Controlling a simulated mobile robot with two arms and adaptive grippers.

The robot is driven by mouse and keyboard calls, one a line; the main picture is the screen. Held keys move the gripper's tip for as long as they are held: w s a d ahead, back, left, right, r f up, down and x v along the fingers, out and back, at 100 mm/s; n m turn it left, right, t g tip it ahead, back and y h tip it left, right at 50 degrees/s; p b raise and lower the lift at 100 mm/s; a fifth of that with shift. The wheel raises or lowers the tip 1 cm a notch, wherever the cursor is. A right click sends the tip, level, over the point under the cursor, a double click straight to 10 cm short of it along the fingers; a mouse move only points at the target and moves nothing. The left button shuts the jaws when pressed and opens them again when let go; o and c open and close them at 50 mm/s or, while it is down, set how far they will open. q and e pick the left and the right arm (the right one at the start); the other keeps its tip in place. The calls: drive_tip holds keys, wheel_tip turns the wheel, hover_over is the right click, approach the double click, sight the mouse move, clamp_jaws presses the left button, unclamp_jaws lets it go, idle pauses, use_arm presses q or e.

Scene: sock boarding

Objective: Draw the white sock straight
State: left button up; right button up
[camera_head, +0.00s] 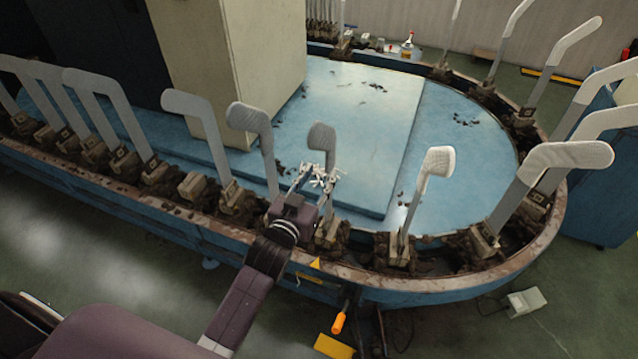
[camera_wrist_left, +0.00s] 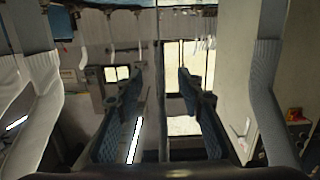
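A white sock (camera_head: 437,163) appears to cover the upper part of a board standing upright at the front right of the oval line; its lower edge looks loose and uneven. My left gripper (camera_head: 316,178) is left of that board, in front of a grey board (camera_head: 322,139). My right gripper is not in view.
Several upright foot-shaped boards, such as a grey one (camera_head: 253,125) close left of my gripper, stand along the line's dirty rim (camera_head: 440,284). The blue inner platform (camera_head: 345,120) is mostly clear. A beige column (camera_head: 262,50) rises behind. An orange-handled tool (camera_head: 339,322) hangs at the front.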

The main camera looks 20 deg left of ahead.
sight(327, 165)
use_arm(q)
drive_tip(key=w, duration=0.1)
drive_tip(key=w+b, duration=0.1)
drive_tip(key=shift+w+f, duration=0.35)
drive_tip(key=shift+w+d+f+b, duration=0.1)
drive_tip(key=shift+w+b, duration=0.65)
drive_tip(key=shift+w, duration=0.35)
drive_tip(key=shift+w+f+b, duration=0.1)
drive_tip(key=shift+w+b, duration=0.65)
drive_tip(key=shift+w, duration=0.55)
drive_tip(key=shift+c, duration=0.2)
clamp_jaws()
drive_tip(key=shift+f, duration=0.25)
